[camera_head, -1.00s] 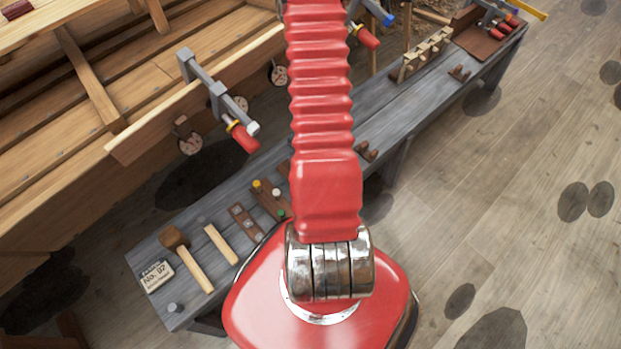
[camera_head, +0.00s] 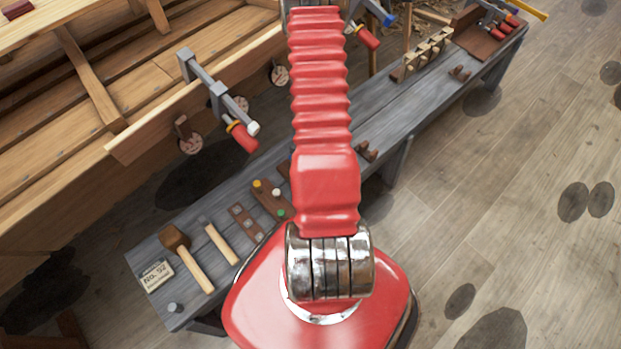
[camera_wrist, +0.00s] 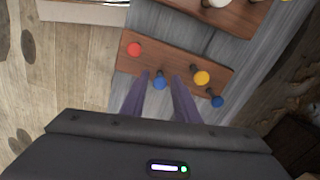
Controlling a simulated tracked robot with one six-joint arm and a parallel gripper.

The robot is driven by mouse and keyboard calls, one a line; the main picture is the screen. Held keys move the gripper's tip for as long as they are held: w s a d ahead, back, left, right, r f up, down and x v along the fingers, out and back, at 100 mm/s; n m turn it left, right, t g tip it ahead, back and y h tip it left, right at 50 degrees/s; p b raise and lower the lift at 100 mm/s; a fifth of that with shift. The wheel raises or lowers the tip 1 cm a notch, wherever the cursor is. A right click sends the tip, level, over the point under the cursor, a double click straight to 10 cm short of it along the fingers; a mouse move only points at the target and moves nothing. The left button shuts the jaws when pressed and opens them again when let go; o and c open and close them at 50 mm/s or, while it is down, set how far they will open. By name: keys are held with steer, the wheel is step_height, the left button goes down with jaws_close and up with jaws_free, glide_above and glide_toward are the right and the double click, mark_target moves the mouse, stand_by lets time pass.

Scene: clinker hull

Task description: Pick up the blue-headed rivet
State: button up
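In the wrist view my gripper (camera_wrist: 161,79) is open, its two dark fingers reaching toward a brown wooden board (camera_wrist: 170,62). A blue-headed rivet (camera_wrist: 160,84) shows between the fingers, close to the tips. Whether the fingers touch it I cannot tell. A second, darker blue-headed rivet (camera_wrist: 217,101) is at the board's right end, beside a yellow-headed rivet (camera_wrist: 201,77). A red-headed rivet (camera_wrist: 134,49) is near the left end. My gripper is hidden behind my arm in the head view.
The grey bench (camera_head: 185,225) holds a mallet (camera_head: 190,260), a chisel-like tool (camera_head: 220,243), a label card (camera_head: 155,276) and another rivet board (camera_head: 271,200). A wooden hull (camera_head: 110,80) with a clamp (camera_head: 218,100) stands alongside. Floor to the right is open.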

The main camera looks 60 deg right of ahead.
steer(key=shift+f, duration=1.05)
steer(key=shift+c, duration=0.3)
jaws_close()
